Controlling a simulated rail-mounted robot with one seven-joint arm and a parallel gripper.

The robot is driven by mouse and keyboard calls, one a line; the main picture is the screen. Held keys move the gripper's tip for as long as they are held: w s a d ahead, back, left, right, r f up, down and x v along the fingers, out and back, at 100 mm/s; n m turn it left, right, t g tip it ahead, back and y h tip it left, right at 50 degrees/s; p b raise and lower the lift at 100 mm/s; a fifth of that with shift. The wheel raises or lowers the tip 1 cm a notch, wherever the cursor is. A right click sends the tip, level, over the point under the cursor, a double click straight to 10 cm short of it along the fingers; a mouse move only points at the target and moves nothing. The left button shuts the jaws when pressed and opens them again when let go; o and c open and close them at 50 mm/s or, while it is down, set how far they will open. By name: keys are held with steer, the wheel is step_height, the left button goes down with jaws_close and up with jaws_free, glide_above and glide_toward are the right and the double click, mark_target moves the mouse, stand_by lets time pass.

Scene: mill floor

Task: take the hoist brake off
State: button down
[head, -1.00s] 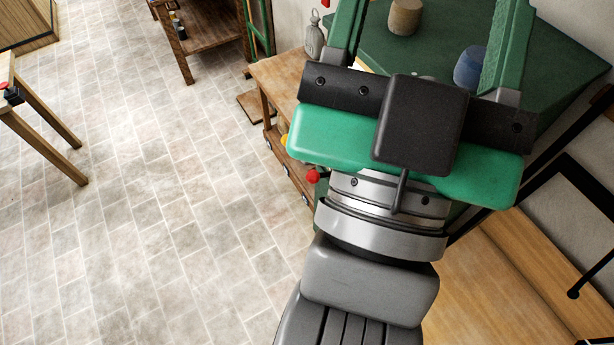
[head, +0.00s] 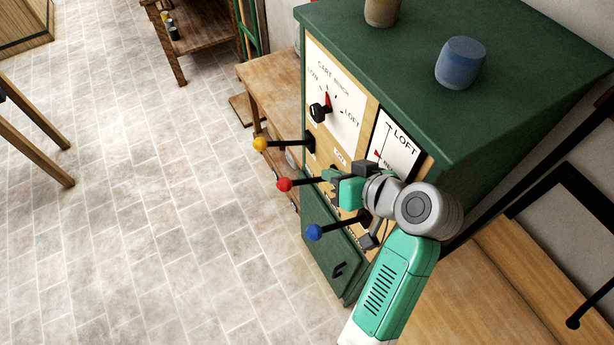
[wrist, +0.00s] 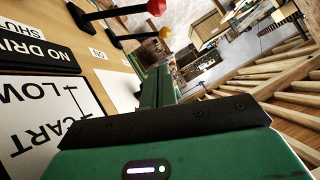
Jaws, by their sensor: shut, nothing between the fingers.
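A green control cabinet (head: 465,110) has a tan front panel with three levers, tipped with a yellow knob (head: 260,144), a red knob (head: 284,184) and a blue knob (head: 315,232). The red knob (wrist: 156,7) and yellow knob (wrist: 165,32) also show in the wrist view. My gripper (head: 345,182) is in front of the panel, near the red and blue levers, and hides part of it. In the wrist view my gripper (wrist: 158,88) has its green fingers together with nothing between them. I cannot tell which lever is the hoist brake; its label is not readable.
A dial (head: 320,111) with a red pointer sits on a white plate marked LOW, CART, BENCH and LOFT. A blue pot (head: 460,63) and a tan pot (head: 382,10) stand on the cabinet. A wooden bench (head: 265,85) adjoins its left side. The tiled floor at left is open.

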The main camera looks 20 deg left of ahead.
steer(key=shift+s+f+g, duration=0.2)
steer(key=shift+f+g, duration=0.1)
steer(key=shift+f, duration=0.2)
steer(key=shift+a, duration=0.1)
steer(key=s+f+p+x, duration=0.1)
steer(key=p+x, duration=0.1)
steer(key=x, duration=1)
steer(key=shift+s+f+p, duration=0.2)
steer(key=shift+f+p, duration=0.15)
steer(key=shift+f, duration=0.3)
